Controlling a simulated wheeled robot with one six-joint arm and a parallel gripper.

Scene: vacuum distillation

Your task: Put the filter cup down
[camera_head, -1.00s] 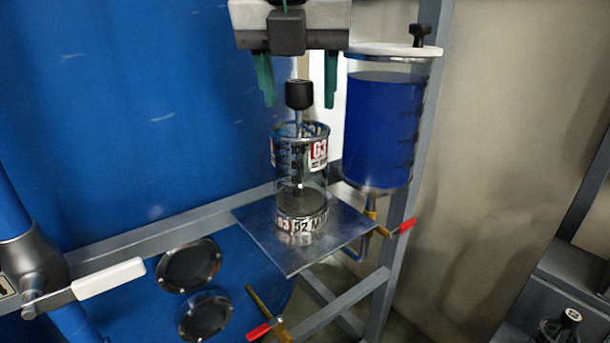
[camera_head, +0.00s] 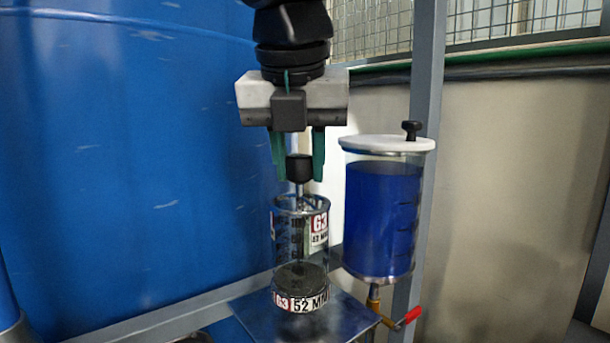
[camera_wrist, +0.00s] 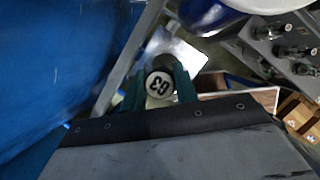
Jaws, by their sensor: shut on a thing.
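The filter cup (camera_head: 300,250) is a clear glass cylinder with G3 labels, a dark disc low inside and a metal stem rising to a black knob (camera_head: 299,168). It is upright over the square metal plate (camera_head: 348,318); whether its base touches the plate is hard to tell. My gripper (camera_head: 298,172) is above it, its green fingers shut on the black knob. In the wrist view the knob's round, marked top (camera_wrist: 159,84) sits between the green fingers (camera_wrist: 159,90), with the plate (camera_wrist: 182,52) beyond.
A vessel of blue liquid (camera_head: 382,215) with a white lid stands close on the right, with a red-handled valve (camera_head: 408,316) below. A large blue tank (camera_head: 130,170) fills the left. A grey frame post (camera_head: 424,110) rises behind the vessel.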

